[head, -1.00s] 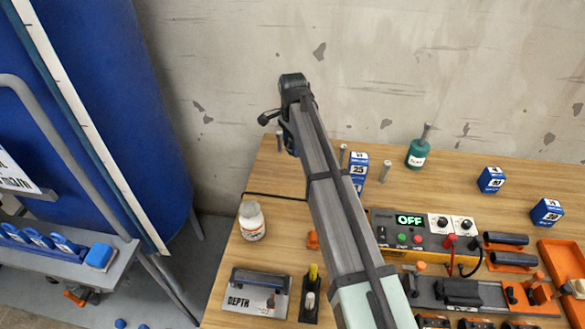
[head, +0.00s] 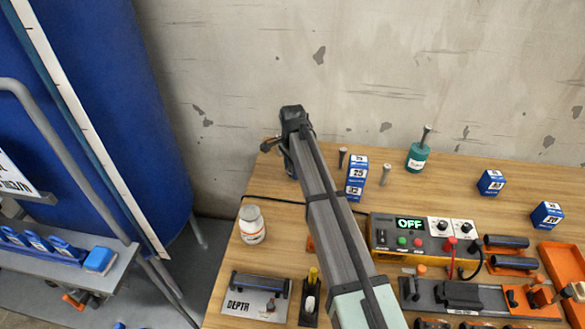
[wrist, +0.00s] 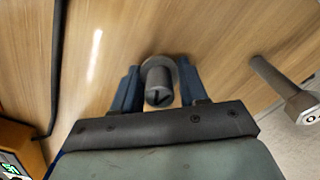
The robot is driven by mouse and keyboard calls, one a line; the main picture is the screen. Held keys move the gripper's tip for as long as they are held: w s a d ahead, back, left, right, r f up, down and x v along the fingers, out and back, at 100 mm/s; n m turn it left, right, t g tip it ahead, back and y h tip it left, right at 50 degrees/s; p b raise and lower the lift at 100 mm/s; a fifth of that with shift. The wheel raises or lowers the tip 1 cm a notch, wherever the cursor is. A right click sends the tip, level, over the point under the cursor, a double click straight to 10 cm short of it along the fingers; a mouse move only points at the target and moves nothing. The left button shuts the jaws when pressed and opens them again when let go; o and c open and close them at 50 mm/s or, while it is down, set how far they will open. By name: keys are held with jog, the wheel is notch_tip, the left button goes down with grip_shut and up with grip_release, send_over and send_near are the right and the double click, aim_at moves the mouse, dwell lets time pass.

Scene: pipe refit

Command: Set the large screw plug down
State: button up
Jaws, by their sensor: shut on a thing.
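The large screw plug (wrist: 158,88) is a grey cylinder with a dark slot in its near end, seen in the wrist view. My gripper (wrist: 160,92) is shut on it, with one blue finger on each side. Wood tabletop lies behind the plug, and I cannot tell whether the plug touches it.
A grey post with a silver end (wrist: 285,85) is right of my gripper. In the head view, grey pegs (head: 385,175), a blue box (head: 356,178) and a green bottle (head: 417,156) stand to the right. A white jar (head: 251,225) stands nearer. A wall is behind.

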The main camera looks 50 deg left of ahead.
jog(key=shift+f, duration=0.1)
jog(key=o, duration=1)
notch_tip(320, 180, up, 12)
jog(key=shift+r, duration=0.15)
dwell(0.5)
